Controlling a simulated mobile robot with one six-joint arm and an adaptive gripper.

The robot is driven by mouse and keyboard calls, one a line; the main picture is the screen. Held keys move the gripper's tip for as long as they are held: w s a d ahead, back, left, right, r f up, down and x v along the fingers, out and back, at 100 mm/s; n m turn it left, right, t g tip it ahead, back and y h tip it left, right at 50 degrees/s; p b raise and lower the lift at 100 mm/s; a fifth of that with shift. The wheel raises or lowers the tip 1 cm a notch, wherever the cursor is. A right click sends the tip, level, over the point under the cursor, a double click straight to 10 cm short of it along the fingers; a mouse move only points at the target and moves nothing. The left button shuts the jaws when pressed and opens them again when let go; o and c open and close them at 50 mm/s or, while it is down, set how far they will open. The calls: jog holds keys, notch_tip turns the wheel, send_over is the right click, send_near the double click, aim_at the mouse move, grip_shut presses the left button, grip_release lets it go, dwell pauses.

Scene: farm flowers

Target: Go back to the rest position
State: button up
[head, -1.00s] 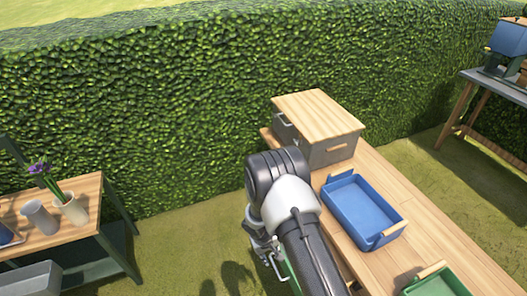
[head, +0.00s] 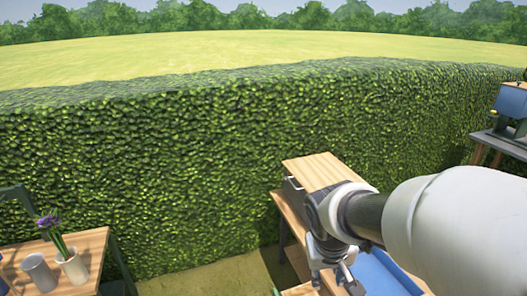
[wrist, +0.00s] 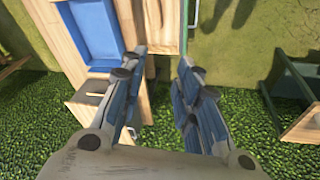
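My gripper (head: 335,275) hangs at the lower right of the head view, at the end of my raised arm, in front of the wooden bench. In the wrist view my gripper (wrist: 160,62) has its two fingers apart with nothing between them.
A blue tray (head: 378,275) is partly hidden behind my arm. A table at the left holds a grey cup (head: 38,272) and a pale vase with purple flowers (head: 72,268). A hedge (head: 180,180) runs behind.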

jog(key=s+r, duration=0.3)
jog(key=s, duration=0.5)
jog(key=s+r+t+y, duration=0.1)
jog(key=s+r, duration=0.3)
jog(key=s, duration=0.5)
jog(key=shift+s+d+m+t+y, duration=0.15)
jog(key=shift+m+t+y, duration=0.15)
jog(key=shift+m, duration=0.1)
